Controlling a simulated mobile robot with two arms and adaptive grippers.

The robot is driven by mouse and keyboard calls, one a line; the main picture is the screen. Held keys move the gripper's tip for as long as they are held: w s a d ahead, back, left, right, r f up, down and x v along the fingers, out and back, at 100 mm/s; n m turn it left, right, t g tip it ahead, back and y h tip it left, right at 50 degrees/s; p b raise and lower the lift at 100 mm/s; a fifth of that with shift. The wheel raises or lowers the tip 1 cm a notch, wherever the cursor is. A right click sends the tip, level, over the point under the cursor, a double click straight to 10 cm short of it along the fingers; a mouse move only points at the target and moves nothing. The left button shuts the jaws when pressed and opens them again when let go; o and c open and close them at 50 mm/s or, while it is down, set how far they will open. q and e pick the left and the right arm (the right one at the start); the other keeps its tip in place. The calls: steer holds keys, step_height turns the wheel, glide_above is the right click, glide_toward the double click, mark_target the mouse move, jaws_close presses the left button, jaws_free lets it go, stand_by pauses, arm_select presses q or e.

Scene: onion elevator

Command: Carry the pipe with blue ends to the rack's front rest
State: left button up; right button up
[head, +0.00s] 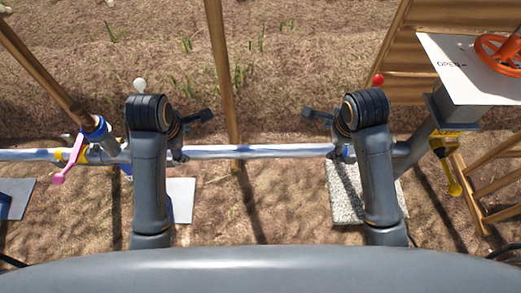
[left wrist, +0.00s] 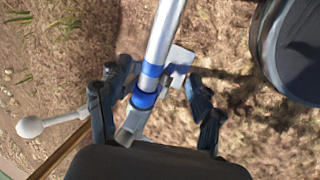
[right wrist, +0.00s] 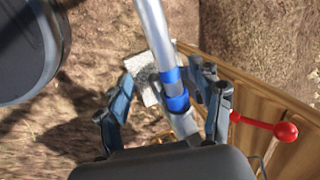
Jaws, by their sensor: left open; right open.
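The silver pipe (head: 260,151) with blue ends lies level across the middle of the head view. Its blue-banded left end (left wrist: 149,85) lies between the spread fingers of my left gripper (head: 192,133) in the left wrist view. Its blue-banded right end (right wrist: 174,88) lies between the spread fingers of my right gripper (head: 325,132) in the right wrist view. Both grippers are open, one at each end. In the head view my arms partly hide the pipe's ends. I cannot pick out the rack's front rest with certainty.
A fixed pipe with a pink lever (head: 66,170) runs at left. At right stand a yellow-handled valve (head: 450,170) and a white panel (head: 455,75) with an orange handwheel (head: 497,50). White-ball (head: 140,85) and red-ball (head: 378,79) levers show behind my arms. Wooden posts rise behind.

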mark_target(195, 151)
arm_select(q)
steer(key=x, duration=1.3)
arm_select(e)
steer(key=x, duration=1.3)
arm_select(q)
steer(key=shift+c, duration=0.4)
arm_select(e)
steer(key=shift+r, duration=0.1)
steer(key=shift+c, duration=0.4)
arm_select(q)
steer(key=shift+s, duration=0.1)
jaws_close()
arm_select(e)
jaws_close()
arm_select(q)
steer(key=shift+r, duration=0.1)
